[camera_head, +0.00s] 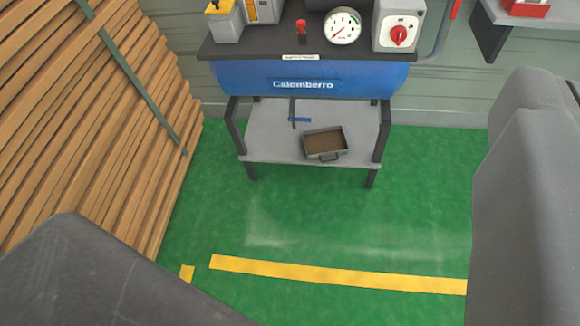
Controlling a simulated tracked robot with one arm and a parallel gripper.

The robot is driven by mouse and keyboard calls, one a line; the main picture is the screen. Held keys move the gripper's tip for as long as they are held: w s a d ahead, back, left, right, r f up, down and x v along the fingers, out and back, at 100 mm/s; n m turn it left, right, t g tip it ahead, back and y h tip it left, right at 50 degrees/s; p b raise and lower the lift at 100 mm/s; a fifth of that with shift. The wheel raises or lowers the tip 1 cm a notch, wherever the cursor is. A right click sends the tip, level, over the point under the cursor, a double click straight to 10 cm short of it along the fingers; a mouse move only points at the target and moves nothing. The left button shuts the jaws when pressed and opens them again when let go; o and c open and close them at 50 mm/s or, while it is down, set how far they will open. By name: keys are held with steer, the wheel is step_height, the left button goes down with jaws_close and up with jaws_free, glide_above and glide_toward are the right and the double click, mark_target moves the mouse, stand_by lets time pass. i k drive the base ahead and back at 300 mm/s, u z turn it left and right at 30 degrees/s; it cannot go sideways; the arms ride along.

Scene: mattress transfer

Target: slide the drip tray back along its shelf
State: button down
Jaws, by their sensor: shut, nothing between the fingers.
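The drip tray (325,144) is a small dark grey rectangular tray with a brownish inside and a handle on its near side. It sits slightly turned at the front edge of the low grey shelf (268,143), a little right of the middle. Its near side and handle reach to or just past the shelf's edge. Behind it, a thin dark valve or pipe with a blue lever (299,120) stands above the shelf. My gripper's fingertips do not show; only large dark grey parts of mine fill the lower left and right.
A blue tank (240,80) with a gauge (342,26) and a switch box (400,31) above it overhangs the shelf. Dark legs flank the shelf. Stacked planks (75,120) stand left. The green floor (330,215) in front is clear, with a yellow line (340,276).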

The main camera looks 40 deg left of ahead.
mark_target(327, 143)
steer(key=u, duration=0.05)
steer(key=k, duration=1.05)
steer(key=u, duration=1.4)
steer(key=i, duration=2.05)
steer(key=z, duration=1.45)
